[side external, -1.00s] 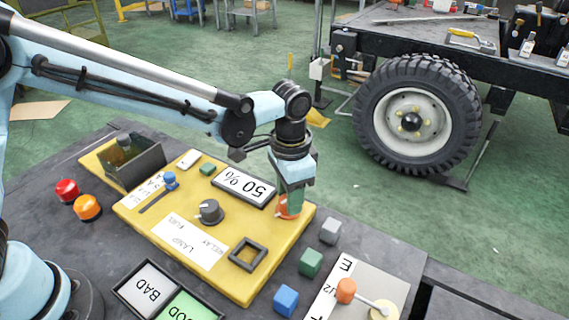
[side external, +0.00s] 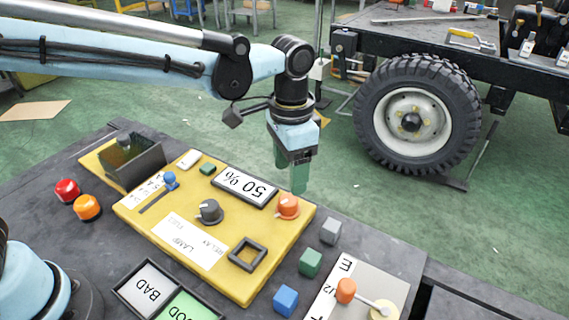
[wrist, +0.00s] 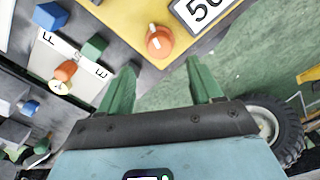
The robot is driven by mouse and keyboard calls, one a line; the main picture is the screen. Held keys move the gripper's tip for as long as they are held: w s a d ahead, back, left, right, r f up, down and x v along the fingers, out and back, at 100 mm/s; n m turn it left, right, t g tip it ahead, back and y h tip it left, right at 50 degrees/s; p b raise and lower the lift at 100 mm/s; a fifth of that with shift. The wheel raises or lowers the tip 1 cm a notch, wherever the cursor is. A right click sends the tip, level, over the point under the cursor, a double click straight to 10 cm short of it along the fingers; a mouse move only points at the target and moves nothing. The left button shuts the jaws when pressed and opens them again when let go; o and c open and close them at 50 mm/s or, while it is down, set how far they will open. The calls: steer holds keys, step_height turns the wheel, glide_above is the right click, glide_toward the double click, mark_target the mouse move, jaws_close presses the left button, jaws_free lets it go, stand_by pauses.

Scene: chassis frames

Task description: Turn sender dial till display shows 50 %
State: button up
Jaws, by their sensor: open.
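The yellow panel (side external: 140,222) lies on the dark bench. Its display (side external: 245,186) reads 50 %, upside down in the side view; part of it shows in the wrist view (wrist: 200,10). An orange dial (side external: 288,206) with a pale pointer line sits at the panel's corner beside the display, and also shows in the wrist view (wrist: 159,41). I cannot read a sender label. A grey dial (side external: 210,211) sits mid-panel. My gripper (side external: 299,185) is above the orange dial, apart from it. Its green fingers (wrist: 163,85) are spread with nothing between them.
Blue (side external: 286,300), green (side external: 310,263) and grey (side external: 330,231) cubes lie beside the panel. A gauge plate with an orange knob (side external: 346,290) is at the front right. Red (side external: 67,190) and orange (side external: 88,207) buttons are at the left. A wheeled cart (side external: 415,115) stands behind.

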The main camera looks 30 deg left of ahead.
steer(key=shift+r, duration=2.8)
steer(key=s+a+f+n+t, duration=0.1)
steer(key=s+a+n+t, duration=0.2)
steer(key=a, duration=0.7)
steer(key=s+a+f+n+t, duration=0.2)
steer(key=s+a+n+t, duration=0.2)
steer(key=s+a, duration=0.3)
steer(key=a, duration=0.3)
steer(key=shift+s, duration=0.4)
